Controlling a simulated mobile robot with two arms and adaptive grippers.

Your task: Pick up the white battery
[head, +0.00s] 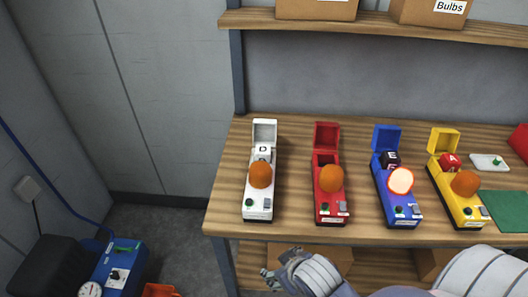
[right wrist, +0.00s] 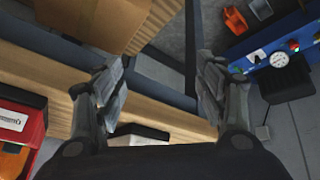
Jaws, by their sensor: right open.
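The white battery (head: 263,152), a white block marked D, sits in the open-lidded compartment of the white signal box (head: 258,205) at the left of the workbench. An orange lamp stands in front of it. My right gripper (head: 270,275) is low at the bench's front edge, in front of and apart from the white box. In the right wrist view my right gripper (right wrist: 160,72) is open with nothing between its fingers; the white battery cannot be made out there. My left gripper is not in view.
Red (head: 330,207), blue (head: 402,212) and yellow (head: 468,212) signal boxes stand to the right; the blue one's lamp glows. A shelf (head: 380,26) with cardboard boxes hangs above. A blue machine with a gauge (head: 118,272) stands on the floor at left.

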